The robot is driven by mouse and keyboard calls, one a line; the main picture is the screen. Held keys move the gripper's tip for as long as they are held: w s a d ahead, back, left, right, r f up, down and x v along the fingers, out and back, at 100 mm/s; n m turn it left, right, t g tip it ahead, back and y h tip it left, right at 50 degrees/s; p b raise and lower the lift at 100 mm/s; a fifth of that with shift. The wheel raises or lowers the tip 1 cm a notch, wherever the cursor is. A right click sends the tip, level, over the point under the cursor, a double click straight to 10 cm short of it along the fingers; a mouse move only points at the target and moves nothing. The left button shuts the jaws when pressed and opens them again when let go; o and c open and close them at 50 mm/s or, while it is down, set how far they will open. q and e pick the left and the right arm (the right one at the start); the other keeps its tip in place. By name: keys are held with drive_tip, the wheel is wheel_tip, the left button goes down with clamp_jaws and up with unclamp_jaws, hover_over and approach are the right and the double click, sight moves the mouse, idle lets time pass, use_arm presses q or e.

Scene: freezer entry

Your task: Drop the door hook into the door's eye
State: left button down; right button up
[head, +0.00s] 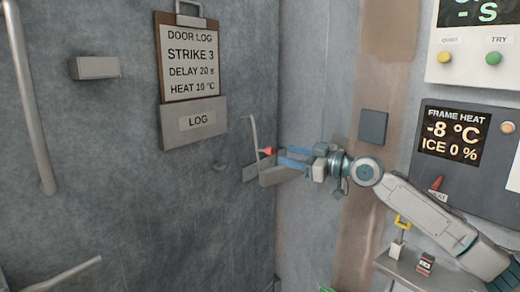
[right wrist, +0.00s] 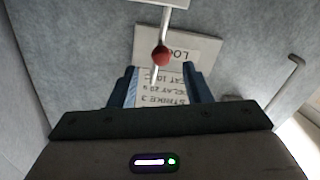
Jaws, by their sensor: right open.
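The door hook appears as a thin pale rod (head: 253,132) with a red knob (head: 268,150), near the corner right of the door. The rod stands nearly upright, leaning slightly left at its top. My right gripper (head: 292,156) is open, its blue fingers pointing left at the knob. In the right wrist view the knob (right wrist: 160,55) is centred between the fingers, at or just beyond their tips, and not gripped. My left gripper is out of view.
The door carries a clipboard (head: 190,60), a LOG holder (head: 195,122), a box (head: 95,67) and a long pull handle (head: 32,110). The frame-heat panel (head: 455,145) and a small shelf (head: 425,278) are at the right, beside my right arm.

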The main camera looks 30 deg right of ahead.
sight(274, 151)
drive_tip(key=shift+p+x, duration=1.4)
drive_tip(key=shift+x, duration=0.35)
drive_tip(key=p+x, duration=0.3)
drive_tip(key=x, duration=0.2)
drive_tip(key=shift+w+a, duration=0.15)
drive_tip(key=shift+w, duration=0.1)
drive_tip(key=shift+w+a+f, duration=0.1)
drive_tip(key=shift+w+a, duration=0.2)
drive_tip(key=shift+w, duration=0.3)
clamp_jaws()
